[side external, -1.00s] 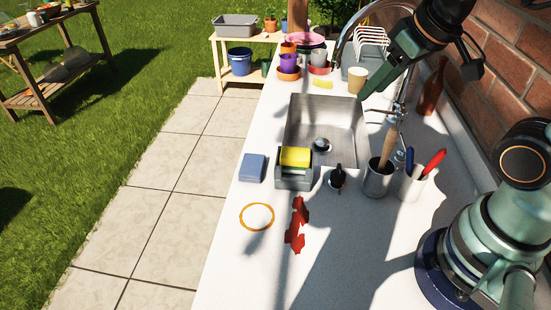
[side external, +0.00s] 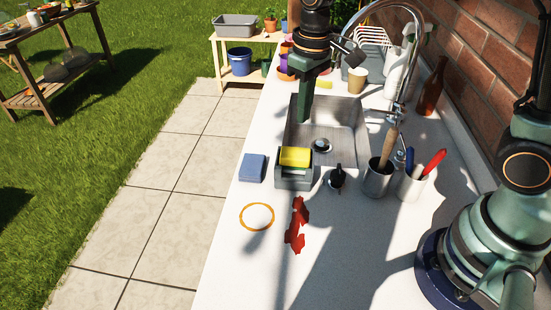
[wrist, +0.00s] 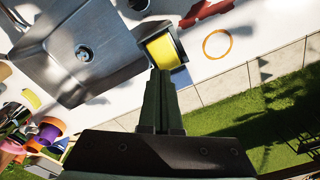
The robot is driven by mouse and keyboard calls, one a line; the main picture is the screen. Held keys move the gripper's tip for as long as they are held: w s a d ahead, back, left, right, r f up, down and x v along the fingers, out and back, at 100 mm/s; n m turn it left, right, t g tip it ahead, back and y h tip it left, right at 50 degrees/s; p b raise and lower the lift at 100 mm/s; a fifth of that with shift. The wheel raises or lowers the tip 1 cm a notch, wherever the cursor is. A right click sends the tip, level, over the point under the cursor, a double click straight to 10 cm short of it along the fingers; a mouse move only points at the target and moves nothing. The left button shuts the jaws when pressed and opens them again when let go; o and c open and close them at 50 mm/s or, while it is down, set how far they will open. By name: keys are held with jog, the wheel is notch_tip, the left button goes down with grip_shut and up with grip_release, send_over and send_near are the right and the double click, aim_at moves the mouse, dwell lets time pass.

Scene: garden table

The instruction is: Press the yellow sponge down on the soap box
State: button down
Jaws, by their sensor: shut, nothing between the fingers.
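The yellow sponge (side external: 296,156) sits in the open grey soap box (side external: 294,183) at the near left corner of the sink, its top showing above the rim. In the wrist view the sponge (wrist: 163,52) lies just beyond my fingertips, and part of the box is hidden behind them. My gripper (side external: 303,116) is shut and empty, pointing down above the left part of the sink, behind and above the sponge in the side view. It also shows in the wrist view (wrist: 160,75). I see no contact with the sponge.
A blue sponge (side external: 252,168) lies left of the box. A red stain (side external: 297,224) and an orange ring mark (side external: 257,204) are on the counter in front. The tap (side external: 404,95) arches behind the sink.

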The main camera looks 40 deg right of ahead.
aim_at(295, 153)
jog(key=shift+w+a+f+g, duration=0.15)
jog(key=shift+w+a+f, duration=0.1)
jog(key=shift+f, duration=0.25)
jog(key=shift+w+a+f+g, duration=0.15)
jog(key=shift+a+f, duration=0.1)
jog(key=shift+f, duration=3.05)
jog(key=shift+f, duration=1)
notch_tip(295, 153, up, 8)
dwell(0.4)
jog(key=shift+r, duration=0.1)
